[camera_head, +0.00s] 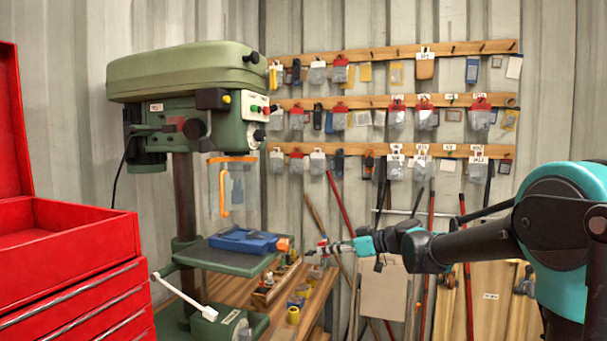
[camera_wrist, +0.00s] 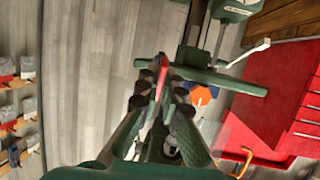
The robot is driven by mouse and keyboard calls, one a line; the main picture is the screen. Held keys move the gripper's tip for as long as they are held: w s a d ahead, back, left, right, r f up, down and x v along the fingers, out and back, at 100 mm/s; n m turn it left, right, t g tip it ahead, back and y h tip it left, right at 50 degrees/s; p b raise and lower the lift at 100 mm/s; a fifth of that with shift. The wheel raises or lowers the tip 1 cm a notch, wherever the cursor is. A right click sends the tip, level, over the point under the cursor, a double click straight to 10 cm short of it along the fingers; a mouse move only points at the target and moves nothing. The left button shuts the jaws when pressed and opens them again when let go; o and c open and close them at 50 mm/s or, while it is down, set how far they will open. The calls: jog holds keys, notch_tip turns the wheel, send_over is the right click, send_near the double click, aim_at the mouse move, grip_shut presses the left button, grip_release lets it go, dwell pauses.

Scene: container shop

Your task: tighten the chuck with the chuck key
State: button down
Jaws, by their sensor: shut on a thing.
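My gripper (camera_head: 318,252) is right of the green drill press (camera_head: 185,85), in front of the wall, at about the height of its table. In the wrist view its fingertips (camera_wrist: 164,88) are shut on a slim red piece (camera_wrist: 161,72), which seems to be part of the chuck key. The rest of the key is hidden or too small to make out. The chuck is not clearly visible; a clear guard with an orange frame (camera_head: 231,158) hangs under the press head.
A blue vise (camera_head: 240,240) with an orange end sits on the press table (camera_head: 222,259), just left of my gripper. A red tool chest (camera_head: 70,245) stands at the left. A wooden bench (camera_head: 318,297) with small items is below. Hung packets line the wall.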

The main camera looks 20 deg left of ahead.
jog(key=s+a+r+n+g+y, duration=0.1)
jog(key=s+a+r+y, duration=0.1)
jog(key=r, duration=0.6)
jog(key=s+a+r+y, duration=0.1)
jog(key=s+a+r, duration=0.15)
jog(key=r, duration=0.55)
jog(key=s+a+r+n+g+y, duration=0.1)
jog(key=s+r+y, duration=0.15)
jog(key=r, duration=0.55)
jog(key=a, duration=0.7)
jog(key=shift+w+a, duration=0.3)
jog(key=shift+w, duration=0.05)
jog(key=shift+a, duration=0.9)
dwell(0.6)
jog(key=shift+m+t+h, duration=0.25)
jog(key=shift+m+t, duration=0.15)
jog(key=shift+m, duration=1.5)
